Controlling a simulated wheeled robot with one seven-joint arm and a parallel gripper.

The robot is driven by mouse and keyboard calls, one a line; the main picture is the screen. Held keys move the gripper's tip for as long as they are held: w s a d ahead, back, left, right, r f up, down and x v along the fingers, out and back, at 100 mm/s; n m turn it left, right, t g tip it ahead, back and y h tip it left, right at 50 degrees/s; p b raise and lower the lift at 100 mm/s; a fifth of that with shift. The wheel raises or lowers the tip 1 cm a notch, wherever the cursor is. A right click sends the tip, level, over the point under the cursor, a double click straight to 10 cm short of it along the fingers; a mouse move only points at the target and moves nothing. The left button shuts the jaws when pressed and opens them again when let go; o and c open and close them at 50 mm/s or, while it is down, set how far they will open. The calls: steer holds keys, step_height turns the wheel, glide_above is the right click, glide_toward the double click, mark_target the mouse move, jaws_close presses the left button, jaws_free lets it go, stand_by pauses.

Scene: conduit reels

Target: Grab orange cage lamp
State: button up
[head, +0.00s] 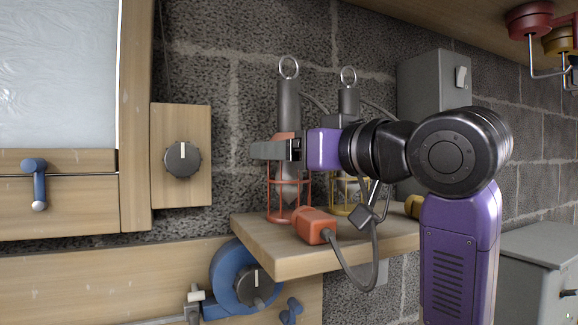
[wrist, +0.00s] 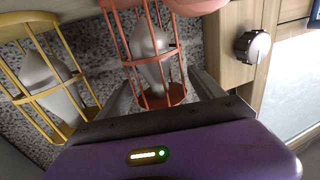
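The orange cage lamp (head: 283,210) stands upright on a small wooden shelf (head: 290,262), with a grey handle and a ring on top. My gripper (head: 272,150) is at the lamp's upper part, just above the cage, and one finger crosses in front of it. In the wrist view, the orange cage (wrist: 150,50) with its pale bulb lies between my two spread fingers (wrist: 165,92). Gaps show on both sides, so the gripper is open. My gripper hides part of the lamp's collar in the head view.
A yellow cage lamp (head: 347,105) stands close by on the right, partly behind my gripper; it also shows in the wrist view (wrist: 45,85). An orange plug (head: 314,225) with a cable lies at the shelf front. A knob panel (head: 181,185) is on the left.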

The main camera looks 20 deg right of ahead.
steer(key=c, duration=1.3)
steer(key=shift+s+r, duration=0.1)
